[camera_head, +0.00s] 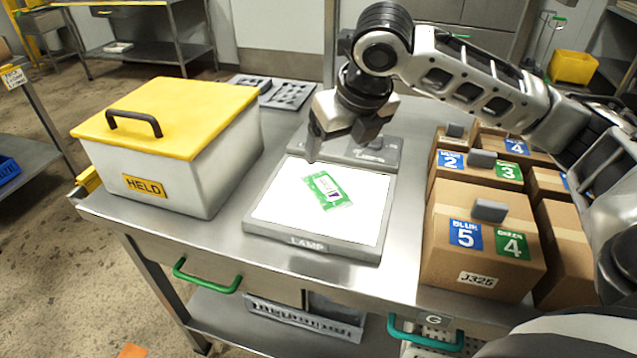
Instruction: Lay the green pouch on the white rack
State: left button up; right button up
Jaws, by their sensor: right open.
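The green pouch (327,188), with a white label, lies flat and slightly tilted on the bright white top of the lamp panel (310,243), marked "LAMP". My right gripper (338,148) is open and empty. It points down near the back edge of the lamp panel, just behind the pouch and apart from it. My left gripper is not in view. I cannot make out a white rack in this view.
A white bin (185,178) marked "HELD", with a yellow lid (170,110), stands left of the lamp panel. Several cardboard boxes (478,248) with blue and green number labels stand to the right. A dark grey tray (288,95) lies behind. Green drawer handles (207,284) stick out in front.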

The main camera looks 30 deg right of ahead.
aim_at(326, 186)
jog(key=x, duration=1.2)
jog(key=shift+s+f+b, duration=0.2)
jog(key=shift+f+b, duration=0.1)
jog(key=shift+f, duration=0.15)
jog(key=shift+c, duration=0.3)
jog(key=c, duration=1.1)
jog(key=shift+r, duration=0.15)
jog(key=shift+r, duration=0.6)
jog(key=s+a+r, duration=0.3)
jog(key=r, duration=0.1)
jog(key=s+a+r, duration=0.3)
jog(key=a, duration=0.1)
jog(key=s+a+r, duration=0.3)
jog(key=r, duration=0.1)
jog(key=shift+a+r+p, duration=0.3)
jog(key=shift+a+p, duration=0.05)
jog(key=shift+p, duration=0.05)
